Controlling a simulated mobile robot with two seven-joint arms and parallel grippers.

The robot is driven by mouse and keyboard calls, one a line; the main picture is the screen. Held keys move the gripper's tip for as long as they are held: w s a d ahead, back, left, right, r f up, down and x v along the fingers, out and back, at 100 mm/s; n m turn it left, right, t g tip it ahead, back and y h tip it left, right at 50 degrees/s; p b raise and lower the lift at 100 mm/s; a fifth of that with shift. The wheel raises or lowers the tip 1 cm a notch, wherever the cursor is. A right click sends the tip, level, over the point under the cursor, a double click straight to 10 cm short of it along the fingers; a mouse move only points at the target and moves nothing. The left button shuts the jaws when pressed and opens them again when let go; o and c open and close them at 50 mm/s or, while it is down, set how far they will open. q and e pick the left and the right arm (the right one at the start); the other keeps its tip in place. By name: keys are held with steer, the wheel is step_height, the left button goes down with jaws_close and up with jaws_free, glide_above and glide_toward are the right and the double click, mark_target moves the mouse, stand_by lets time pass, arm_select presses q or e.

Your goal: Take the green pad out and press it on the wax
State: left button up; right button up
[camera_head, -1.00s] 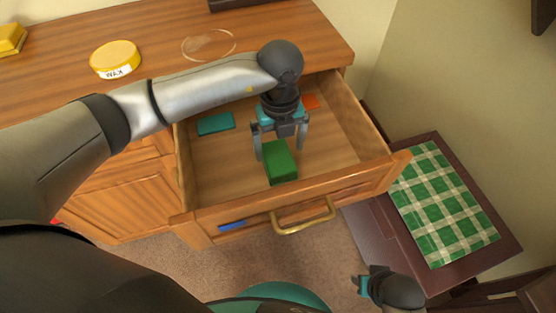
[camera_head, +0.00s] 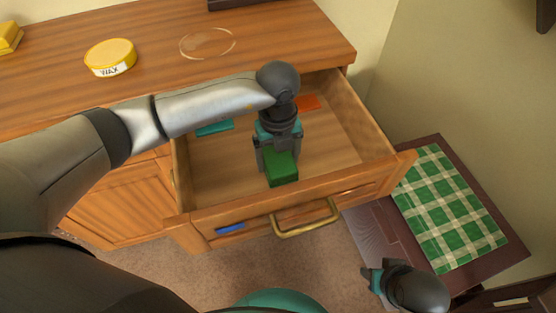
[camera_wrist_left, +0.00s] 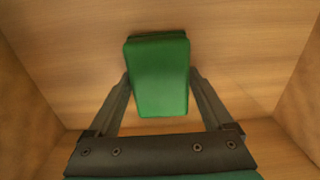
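The green pad (camera_head: 281,168) is a block in the open drawer (camera_head: 335,148), towards its front. My left gripper (camera_head: 278,150) reaches down into the drawer from above, with one finger on each side of the pad. In the left wrist view the pad (camera_wrist_left: 160,75) fills the space between the fingertips, which appear to touch its sides. The gripper looks shut on it. The pad looks low in the drawer; whether it touches the floor is unclear. The yellow wax tin (camera_head: 110,57) stands on the cabinet top. My right gripper (camera_head: 372,278) is low at the bottom right; its finger gap is unclear.
A teal block (camera_head: 214,128) and an orange block (camera_head: 308,103) lie further back in the drawer. A pale ring mark (camera_head: 207,43) is on the cabinet top. A yellow block (camera_head: 9,38) sits at far left. A green checked cloth (camera_head: 446,205) covers a low table at right.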

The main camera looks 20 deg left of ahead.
arm_select(q)
steer(key=c, duration=0.9)
steer(key=shift+r, duration=0.1)
steer(key=shift+r, duration=0.15)
step_height(320, 180, up, 10)
steer(key=p, duration=0.4)
step_height(320, 180, up, 8)
steer(key=p, duration=0.3)
glide_above(278, 157)
steer(key=shift+r, duration=0.8)
arm_select(e)
steer(key=s+d+f, duration=0.2)
steer(key=s+f, duration=0.1)
steer(key=f, duration=0.3)
steer(key=s+d+f+g, duration=0.1)
steer(key=s+d+f, duration=0.1)
steer(key=s+f, duration=0.2)
steer(key=shift+f+h, duration=0.3)
steer(key=shift+f, duration=1.3)
